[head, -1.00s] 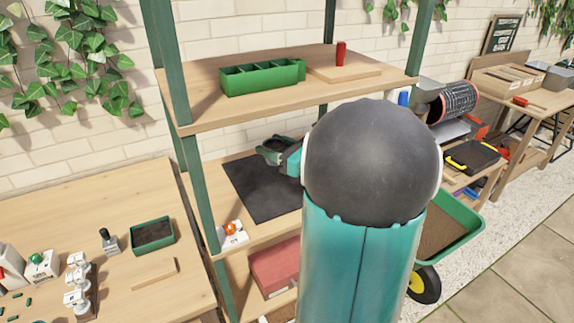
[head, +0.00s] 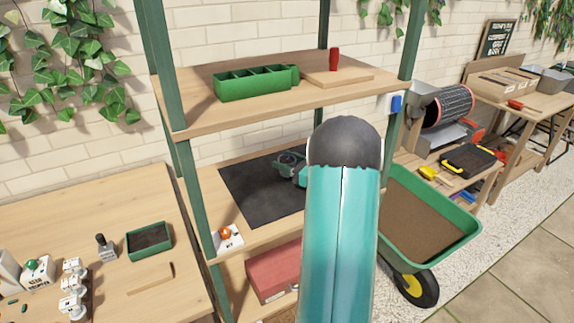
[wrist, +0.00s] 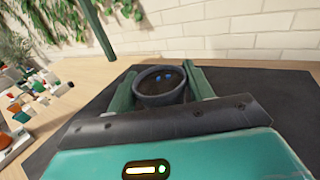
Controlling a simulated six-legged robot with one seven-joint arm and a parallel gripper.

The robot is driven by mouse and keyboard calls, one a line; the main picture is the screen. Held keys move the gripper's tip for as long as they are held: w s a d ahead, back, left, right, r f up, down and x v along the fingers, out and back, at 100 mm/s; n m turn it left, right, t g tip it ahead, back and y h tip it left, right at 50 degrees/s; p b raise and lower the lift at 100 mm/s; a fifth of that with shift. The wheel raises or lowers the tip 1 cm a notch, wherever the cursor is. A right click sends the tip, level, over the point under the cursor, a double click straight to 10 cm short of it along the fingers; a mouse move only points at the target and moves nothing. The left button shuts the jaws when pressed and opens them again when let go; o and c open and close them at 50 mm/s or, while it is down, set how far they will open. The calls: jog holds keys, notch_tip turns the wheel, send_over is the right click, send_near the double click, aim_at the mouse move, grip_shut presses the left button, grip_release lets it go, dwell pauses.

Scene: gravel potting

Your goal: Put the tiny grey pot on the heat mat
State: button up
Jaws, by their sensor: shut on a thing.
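The tiny grey pot (wrist: 160,99) is between the two green fingers of my gripper (wrist: 163,84) in the wrist view. It is upright and round-rimmed, with dark contents showing a few blue specks. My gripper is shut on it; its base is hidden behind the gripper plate. In the head view my gripper (head: 291,160) is over the far right part of the black heat mat (head: 248,195), which lies on the middle shelf. The mat also shows in the wrist view (wrist: 265,95). I cannot tell whether the pot touches the mat.
The upper shelf (head: 205,115) above holds a green divided tray (head: 255,82) and a red object on a board. A green post (head: 190,190) stands at the left front. A switch box with an orange knob (head: 228,238) sits by the mat. The mat's left part is clear.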

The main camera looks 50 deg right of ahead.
jog(key=shift+f, duration=0.6)
jog(key=shift+f, duration=0.15)
jog(key=o, duration=1)
jog(key=shift+s, duration=0.15)
jog(key=s, duration=0.4)
jog(key=s+d, duration=0.1)
jog(key=s, duration=0.6)
jog(key=shift+s+d, duration=0.3)
jog(key=shift+d, duration=0.1)
